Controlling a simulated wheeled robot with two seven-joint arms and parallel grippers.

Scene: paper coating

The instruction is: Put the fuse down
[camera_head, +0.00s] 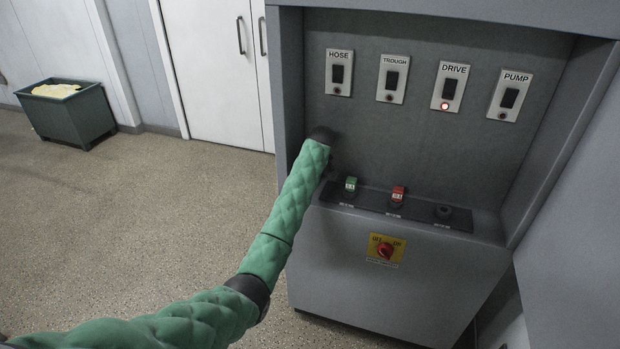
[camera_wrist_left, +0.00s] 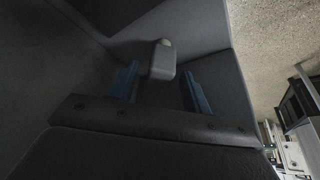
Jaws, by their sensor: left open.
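My left arm reaches into the grey cabinet's recess in the head view; its gripper is hidden there behind the padded arm. In the left wrist view my left gripper (camera_wrist_left: 159,74) is open, with its two blue fingers apart. A small grey block (camera_wrist_left: 161,62) with a pale rounded end shows between the fingers, apart from both; I cannot tell whether it is a fuse. On the dark strip (camera_head: 420,212) of the ledge stand a green-capped piece (camera_head: 350,184) and a red-capped piece (camera_head: 397,193), both upright. A round socket (camera_head: 443,211) at its right is empty.
Four labelled units line the back panel: HOSE (camera_head: 339,73), TROUGH (camera_head: 392,79), DRIVE (camera_head: 450,86) with a lit red lamp, and PUMP (camera_head: 510,96). A red rotary switch (camera_head: 385,250) is below the ledge. A green bin (camera_head: 67,112) stands far left.

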